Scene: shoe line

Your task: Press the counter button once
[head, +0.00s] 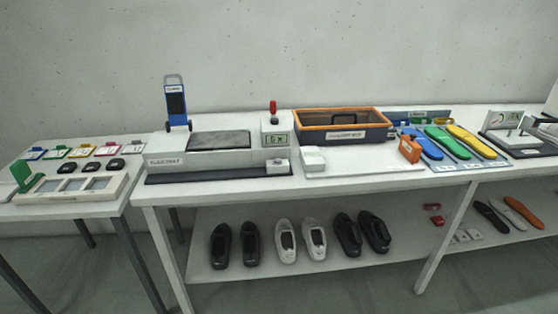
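A grey-white machine (175,160) with a dark flat top pad (218,140) stands on the main table. At its right end is a small unit with a greenish display (276,140) and a red knob or lamp (273,106) on top. Below the display a small light block (277,166) sits at the machine's front right. A white box (313,158) stands just right of it. I cannot tell which of these parts is the counter button, and the display's digits are too small to read. Neither of my grippers is in view.
An orange-rimmed dark crate (342,118) stands right of the machine. Further right are an orange item (409,149) and coloured insoles (438,140). Pairs of shoes (300,240) are on the lower shelf.

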